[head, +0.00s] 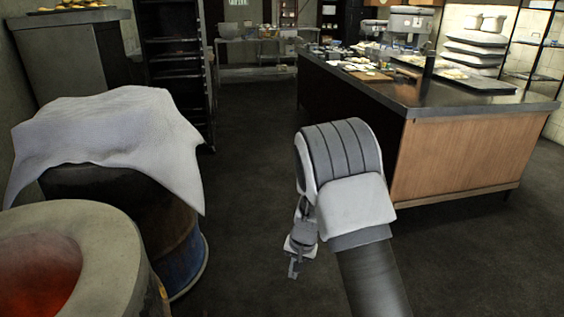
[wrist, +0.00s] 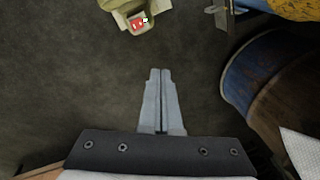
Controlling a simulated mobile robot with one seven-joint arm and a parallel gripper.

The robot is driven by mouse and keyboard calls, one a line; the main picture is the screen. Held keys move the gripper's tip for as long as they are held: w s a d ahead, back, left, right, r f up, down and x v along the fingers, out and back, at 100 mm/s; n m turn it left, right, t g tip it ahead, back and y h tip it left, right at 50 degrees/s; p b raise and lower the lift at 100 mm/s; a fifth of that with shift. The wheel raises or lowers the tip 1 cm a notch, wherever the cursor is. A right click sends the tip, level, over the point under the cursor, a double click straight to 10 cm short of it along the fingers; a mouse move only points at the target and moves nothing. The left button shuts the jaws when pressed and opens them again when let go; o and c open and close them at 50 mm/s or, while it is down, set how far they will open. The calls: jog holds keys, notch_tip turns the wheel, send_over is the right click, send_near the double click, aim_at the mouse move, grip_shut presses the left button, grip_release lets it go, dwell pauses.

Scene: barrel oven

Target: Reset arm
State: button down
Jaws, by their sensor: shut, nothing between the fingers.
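My gripper (wrist: 160,72) is shut and empty in the wrist view, its two fingers side by side above the dark floor. In the head view my gripper (head: 292,272) hangs low at the middle, partly hidden behind my own wrist links. It touches nothing that I can see. The barrel oven (head: 120,235), at the lower left of the head view, has a thick pale rim and a glowing orange-red inside. My gripper is to the right of it, over open floor.
A barrel (head: 175,240) draped with a white cloth (head: 110,135) stands behind the oven; its blue lower part (wrist: 235,85) shows at right in the wrist view. A wood-sided counter (head: 455,155) with trays stands at right. A dark rack (head: 175,70) stands behind. Dark floor (head: 250,150) lies clear between.

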jog(key=s+d+r+n+t, duration=0.15)
jog(key=s+r, duration=0.35)
jog(key=r, duration=0.7)
jog(key=s+d+r+t, duration=0.1)
jog(key=s+d+r, duration=0.3)
jog(key=r, duration=0.8)
jog(key=s+d+r+n+t+h, duration=0.1)
jog(key=s+d+r, duration=0.25)
jog(key=s, duration=0.65)
jog(key=s+d+r+n+t+h, duration=0.1)
jog(key=s+d+r, duration=0.1)
jog(key=s+r, duration=0.5)
notch_tip(320, 180, up, 19)
jog(key=s+p, duration=0.1)
jog(key=p, duration=2)
jog(key=shift+s+a+y, duration=0.15)
jog(key=shift+s+y, duration=0.15)
jog(key=shift+s, duration=0.05)
